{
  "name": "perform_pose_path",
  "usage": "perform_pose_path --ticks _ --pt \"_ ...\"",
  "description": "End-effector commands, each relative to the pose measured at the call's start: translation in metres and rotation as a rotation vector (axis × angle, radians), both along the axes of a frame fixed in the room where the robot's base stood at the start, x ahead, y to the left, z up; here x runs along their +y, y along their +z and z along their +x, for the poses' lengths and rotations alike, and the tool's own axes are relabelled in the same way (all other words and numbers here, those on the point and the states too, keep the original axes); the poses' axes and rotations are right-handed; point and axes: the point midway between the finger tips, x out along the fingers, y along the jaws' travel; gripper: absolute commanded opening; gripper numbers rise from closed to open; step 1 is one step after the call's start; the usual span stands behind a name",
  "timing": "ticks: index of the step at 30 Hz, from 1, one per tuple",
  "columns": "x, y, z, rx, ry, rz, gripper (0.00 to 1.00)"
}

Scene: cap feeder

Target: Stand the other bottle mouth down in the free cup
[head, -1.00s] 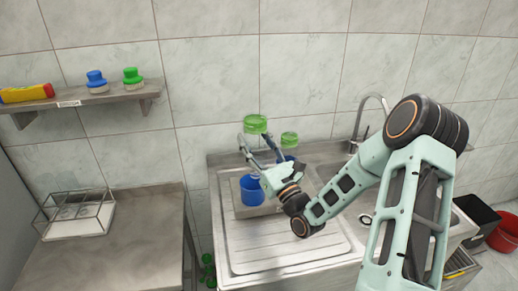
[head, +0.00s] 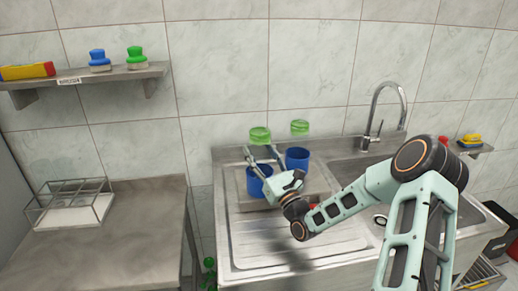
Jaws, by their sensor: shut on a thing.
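A see-through bottle shows as a green end (head: 260,134) at the top; the rest of it is hard to make out. My gripper (head: 261,150) is shut on it just below the green end, with a finger on each side. The near blue cup (head: 258,188) is below it, partly behind my gripper. I cannot tell whether the mouth is inside the cup. The other bottle, also green at the top (head: 300,127), is above the far blue cup (head: 297,158) and appears to stand upside down in it.
The cups stand on a grey tray (head: 232,190) at the back left of the steel sink's drainboard (head: 265,245). A tap (head: 377,115) rises at the right. A wall shelf (head: 120,76) holds blue and green capped items. A side table (head: 140,225) stands left.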

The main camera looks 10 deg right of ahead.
Motion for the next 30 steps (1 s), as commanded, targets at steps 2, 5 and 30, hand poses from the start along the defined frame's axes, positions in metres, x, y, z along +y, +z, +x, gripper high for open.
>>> perform_pose_path --ticks 2,5,30 --pt "0.0 -0.011 0.0 -0.001 0.0 0.0 0.3" --pt "0.0 -0.012 0.0 -0.001 0.001 -0.001 0.3" --pt "0.001 -0.021 0.0 0.0 0.002 -0.001 0.3"
